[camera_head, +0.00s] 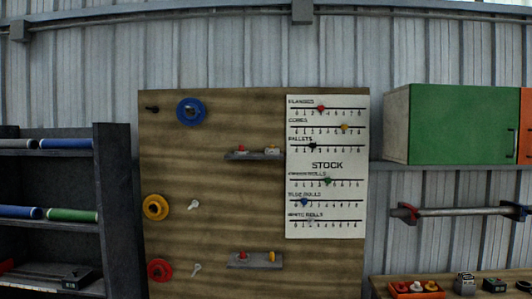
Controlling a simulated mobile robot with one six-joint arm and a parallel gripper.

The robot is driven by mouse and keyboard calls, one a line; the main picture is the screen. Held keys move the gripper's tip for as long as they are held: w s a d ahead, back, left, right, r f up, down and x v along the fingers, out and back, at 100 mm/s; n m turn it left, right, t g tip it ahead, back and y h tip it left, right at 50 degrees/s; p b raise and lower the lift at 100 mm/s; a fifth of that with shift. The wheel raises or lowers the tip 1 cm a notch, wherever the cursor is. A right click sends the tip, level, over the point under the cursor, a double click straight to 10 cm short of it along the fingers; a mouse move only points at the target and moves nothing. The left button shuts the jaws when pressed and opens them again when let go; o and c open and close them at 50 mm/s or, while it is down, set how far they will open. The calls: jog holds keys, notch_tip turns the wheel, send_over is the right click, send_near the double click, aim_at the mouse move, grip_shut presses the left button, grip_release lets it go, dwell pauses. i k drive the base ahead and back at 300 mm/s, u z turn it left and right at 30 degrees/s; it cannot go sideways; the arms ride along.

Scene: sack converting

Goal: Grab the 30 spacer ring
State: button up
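Three round ring-shaped parts hang on a wooden board (215,200) in the head view. A large blue ring (191,111) is near the top. A yellow ring (155,207) is at the left edge, and a red ring (159,271) is below it. No number is legible on any of them, so I cannot tell which, if any, is the 30 spacer ring. My gripper is not in view.
A bare dark peg (152,109) sits left of the blue ring. Small shelves (257,154) hold little parts. A stock chart (327,166) is on the board's right. A dark rack (112,200) stands left; a green cabinet (460,124) and a bench (450,292) are right.

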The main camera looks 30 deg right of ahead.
aim_at(268, 151)
jog(key=u, duration=0.1)
jog(key=i, duration=0.95)
jog(key=u, duration=0.35)
